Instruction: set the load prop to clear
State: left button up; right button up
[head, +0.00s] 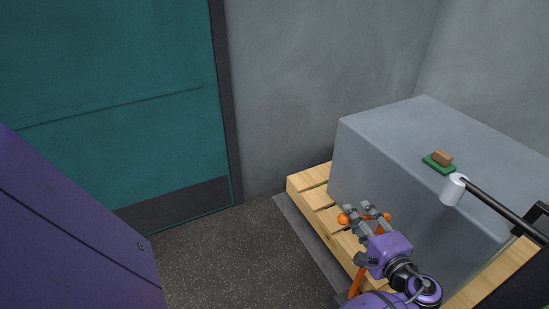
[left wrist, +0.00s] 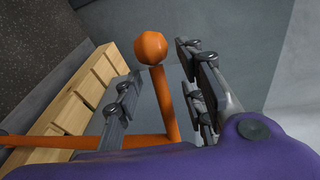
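An orange handle with a ball end shows in the left wrist view (left wrist: 150,47); its rod rises from an orange crossbar (left wrist: 90,141). In the head view orange balls (head: 343,219) show on both sides of my left gripper (head: 366,210). In the left wrist view my left gripper (left wrist: 160,85) is open, with the rod between its fingers. I see no clear contact. A black bar with a white roller (head: 453,190) lies against the grey block's (head: 400,150) top edge. I cannot tell which of these is the load prop. My right gripper is not in view.
The grey block stands on a wooden pallet (head: 312,180). A small brown block (head: 443,157) on a green base (head: 436,166) sits on top of it. A teal door (head: 120,90) is in the wall at left. The speckled floor (head: 235,255) between is clear.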

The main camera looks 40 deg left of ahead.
pick_arm(q)
jog(key=s+d+r+m+t+h+p, duration=0.1)
jog(key=s+d+m+t+h+p, duration=0.1)
jog(key=s+d, duration=0.2)
jog(key=s+a+f+g+h+p, duration=0.25)
jog(key=s+f+h+p, duration=0.25)
jog(key=s+f, duration=0.7)
jog(key=s+a+f+n+h+p, duration=0.1)
jog(key=s+h+p, duration=0.1)
jog(key=s, duration=0.5)
jog(key=s+a+f+n+h+p, duration=0.1)
jog(key=s+f, duration=0.1)
jog(key=s, duration=0.6)
jog(key=shift+s+n+g+h+p, duration=0.25)
jog(key=shift+n+g+h+p, duration=0.05)
jog(key=shift+g+h+p, duration=0.1)
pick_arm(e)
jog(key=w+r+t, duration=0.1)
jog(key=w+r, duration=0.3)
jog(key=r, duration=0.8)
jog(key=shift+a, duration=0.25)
